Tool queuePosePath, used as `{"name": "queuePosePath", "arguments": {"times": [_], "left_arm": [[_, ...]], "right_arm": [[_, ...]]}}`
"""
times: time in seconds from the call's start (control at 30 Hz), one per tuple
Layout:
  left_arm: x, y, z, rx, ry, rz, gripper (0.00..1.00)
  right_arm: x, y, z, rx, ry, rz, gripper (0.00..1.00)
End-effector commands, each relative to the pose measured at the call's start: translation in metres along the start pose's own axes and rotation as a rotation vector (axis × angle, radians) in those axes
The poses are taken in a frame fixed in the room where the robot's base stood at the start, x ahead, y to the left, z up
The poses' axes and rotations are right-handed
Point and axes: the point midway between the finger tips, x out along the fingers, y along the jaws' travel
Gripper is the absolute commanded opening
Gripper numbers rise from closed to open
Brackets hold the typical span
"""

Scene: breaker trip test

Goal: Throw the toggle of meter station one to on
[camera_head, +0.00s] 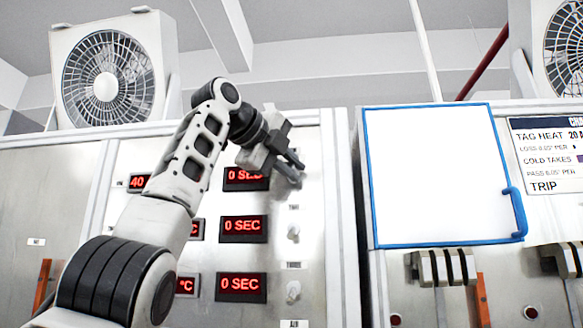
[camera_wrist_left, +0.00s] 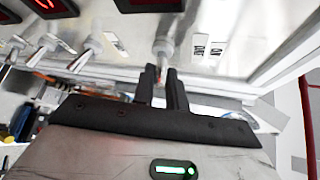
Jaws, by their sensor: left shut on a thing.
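The meter panel (camera_head: 310,190) has a column of pale toggles beside red displays. My left gripper (camera_head: 292,160) is at the top toggle, level with the top "0 SEC" display (camera_head: 246,179). In the left wrist view its two dark fingers (camera_wrist_left: 163,88) are shut on the tip of this station one toggle (camera_wrist_left: 163,48). The fingers partly hide the toggle, and I cannot tell its exact position. The second toggle (camera_head: 293,231) and third toggle (camera_head: 293,291) stand free below it. My right gripper is not in view.
A white board with a blue frame (camera_head: 440,175) and a blue handle (camera_head: 516,212) stands to the right. Grey ribbed blocks (camera_head: 445,266) sit below it. A fan (camera_head: 105,80) stands on top of the cabinet at the left. The lower toggles are close to the gripper.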

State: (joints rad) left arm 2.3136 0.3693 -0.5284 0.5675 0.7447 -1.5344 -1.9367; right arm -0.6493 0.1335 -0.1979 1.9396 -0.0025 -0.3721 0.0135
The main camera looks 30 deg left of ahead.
Motion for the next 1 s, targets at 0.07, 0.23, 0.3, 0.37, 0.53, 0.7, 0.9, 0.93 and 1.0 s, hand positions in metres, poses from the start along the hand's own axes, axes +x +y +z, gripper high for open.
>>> {"name": "queuePosePath", "arguments": {"times": [0.07, 0.23, 0.3, 0.37, 0.53, 0.7, 0.9, 0.93, 1.0], "left_arm": [[0.0, 0.0, 0.0, -0.002, 0.001, 0.002, 0.0], [0.0, 0.0, 0.001, -0.002, 0.0, 0.002, 0.0], [0.0, 0.0, 0.001, -0.002, 0.0, 0.001, 0.0], [0.0, 0.0, 0.001, -0.002, 0.0, 0.001, 0.0], [0.0, 0.0, 0.001, -0.002, -0.001, 0.001, 0.22], [-0.001, 0.0, 0.001, -0.001, -0.001, 0.001, 0.22], [-0.021, 0.0, 0.001, -0.001, -0.002, -0.003, 0.22], [-0.026, 0.001, 0.001, -0.001, -0.003, -0.004, 0.22], [-0.042, 0.0, 0.001, -0.001, -0.003, -0.005, 0.22]], "right_arm": [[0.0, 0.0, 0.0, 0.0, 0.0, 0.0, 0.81], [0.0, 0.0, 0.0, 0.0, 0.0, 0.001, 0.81], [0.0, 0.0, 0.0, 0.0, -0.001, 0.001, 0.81], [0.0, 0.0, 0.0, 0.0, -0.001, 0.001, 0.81], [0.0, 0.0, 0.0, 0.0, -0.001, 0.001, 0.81], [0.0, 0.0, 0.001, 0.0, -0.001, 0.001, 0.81], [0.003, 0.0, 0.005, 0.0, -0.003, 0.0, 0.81], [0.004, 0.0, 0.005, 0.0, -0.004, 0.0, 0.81], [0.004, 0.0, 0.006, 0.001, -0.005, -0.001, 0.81]]}}
